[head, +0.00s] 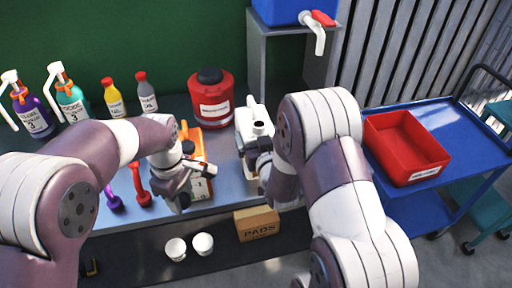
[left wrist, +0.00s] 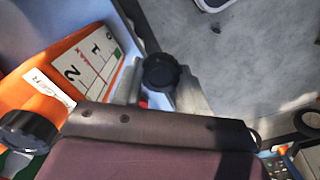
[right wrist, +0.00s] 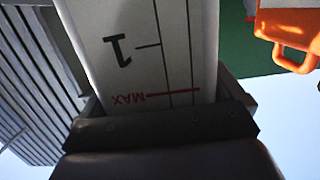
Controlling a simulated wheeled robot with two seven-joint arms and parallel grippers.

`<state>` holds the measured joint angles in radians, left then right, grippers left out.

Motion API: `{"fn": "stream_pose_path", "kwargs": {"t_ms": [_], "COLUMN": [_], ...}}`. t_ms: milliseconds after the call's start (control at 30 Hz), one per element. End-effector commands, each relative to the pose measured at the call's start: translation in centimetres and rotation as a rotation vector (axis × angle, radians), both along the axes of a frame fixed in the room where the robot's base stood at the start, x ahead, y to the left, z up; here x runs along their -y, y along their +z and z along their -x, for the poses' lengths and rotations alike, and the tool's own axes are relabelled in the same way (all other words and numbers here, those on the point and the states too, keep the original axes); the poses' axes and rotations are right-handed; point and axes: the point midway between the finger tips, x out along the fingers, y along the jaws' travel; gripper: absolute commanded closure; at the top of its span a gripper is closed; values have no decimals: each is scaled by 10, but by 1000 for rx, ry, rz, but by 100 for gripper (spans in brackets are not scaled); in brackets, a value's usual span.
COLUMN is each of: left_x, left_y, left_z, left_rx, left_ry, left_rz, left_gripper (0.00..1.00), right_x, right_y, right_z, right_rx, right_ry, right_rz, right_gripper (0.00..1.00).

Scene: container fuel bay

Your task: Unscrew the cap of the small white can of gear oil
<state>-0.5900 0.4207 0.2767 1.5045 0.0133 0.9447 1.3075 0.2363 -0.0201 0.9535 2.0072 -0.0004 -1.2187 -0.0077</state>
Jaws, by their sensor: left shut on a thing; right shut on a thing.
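The small white can (head: 243,130) stands on the bench, with a dark opening showing at its neck in the head view. My right gripper (head: 262,165) is shut on its body. In the right wrist view the white can (right wrist: 140,45) fills the space between the fingers, with its "1" and "MAX" marks upside down. My left gripper (head: 190,190) is to the left of the can, beside an orange can (head: 193,135). In the left wrist view it is shut on a black cap (left wrist: 160,72), apart from the white can. The can's lower part is hidden by my right arm.
A red canister (head: 211,105) stands behind, with several bottles at the back left. Two white cups (head: 203,243) and a cardboard box (head: 257,223) are at the front. A blue cart (head: 435,120) with a red tray (head: 410,170) is at the right.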

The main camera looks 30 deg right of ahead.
Motion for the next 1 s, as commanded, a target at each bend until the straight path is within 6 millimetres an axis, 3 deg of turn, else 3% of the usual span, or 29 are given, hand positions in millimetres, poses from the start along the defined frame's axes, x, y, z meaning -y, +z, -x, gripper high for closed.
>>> {"fn": "stream_pose_path", "kwargs": {"t_ms": [300, 667, 700, 1000], "left_x": [0, 0, 0, 0], "left_y": [1, -4, -3, 3], "left_z": [0, 0, 0, 0], "left_rx": [0, 0, 0, 0], "left_ry": [0, 0, 0, 0], "left_rz": [0, 0, 0, 0], "left_gripper": [95, 95, 95, 95], "right_x": [-2, -2, -2, -2], "right_y": [-40, -45, -46, -40], "right_z": [-4, -3, -3, -3], "right_rx": [4, 5, 0, 0], "right_ry": [-2, -1, -1, -1], "right_rz": [1, 0, -1, -1], "right_gripper": [90, 90, 0, 0]}}
